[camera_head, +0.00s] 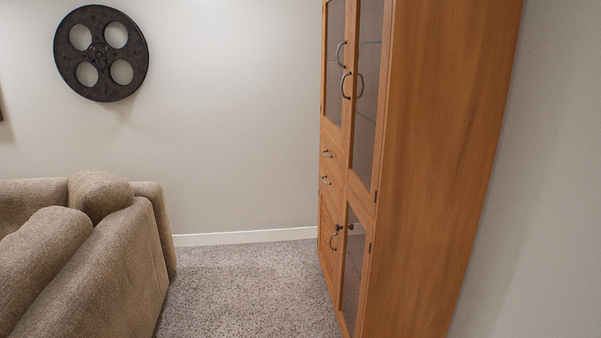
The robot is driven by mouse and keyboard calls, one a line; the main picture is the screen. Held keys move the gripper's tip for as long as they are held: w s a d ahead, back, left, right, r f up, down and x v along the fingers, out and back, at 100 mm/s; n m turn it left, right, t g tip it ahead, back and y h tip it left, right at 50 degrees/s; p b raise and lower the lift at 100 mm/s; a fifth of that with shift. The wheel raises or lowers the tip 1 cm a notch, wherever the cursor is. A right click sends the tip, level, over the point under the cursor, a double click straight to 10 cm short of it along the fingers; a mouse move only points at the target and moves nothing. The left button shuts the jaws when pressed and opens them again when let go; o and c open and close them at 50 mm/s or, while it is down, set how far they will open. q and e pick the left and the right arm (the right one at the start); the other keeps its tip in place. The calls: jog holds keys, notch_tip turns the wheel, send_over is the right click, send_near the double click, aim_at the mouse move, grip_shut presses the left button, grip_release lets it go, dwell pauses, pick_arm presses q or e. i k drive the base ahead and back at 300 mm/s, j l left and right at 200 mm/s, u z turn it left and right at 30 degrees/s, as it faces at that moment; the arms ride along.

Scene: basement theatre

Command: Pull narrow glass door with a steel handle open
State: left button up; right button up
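A tall wooden cabinet (432,150) stands at the right, its front seen at a steep angle. Its upper part has a far glass door (334,65) and a nearer narrow glass door (368,90). Curved metal handles (346,86) sit around where these doors meet. Low on the cabinet is another narrow glass door (352,275), with a small dark metal knob or handle (349,227) near its top. The doors look shut. Which glass door the task names is not clear from this view. Neither of my grippers is in view.
A brown sofa (110,250) stands at the left. Grey carpet (245,285) lies clear between sofa and cabinet. Two small drawers (328,168) and a wooden lower door (329,245) are on the cabinet's far side. A film-reel decoration (98,45) hangs on the back wall.

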aim_at(368, 197)
jog(key=i, duration=2.3)
jog(key=z, duration=0.2)
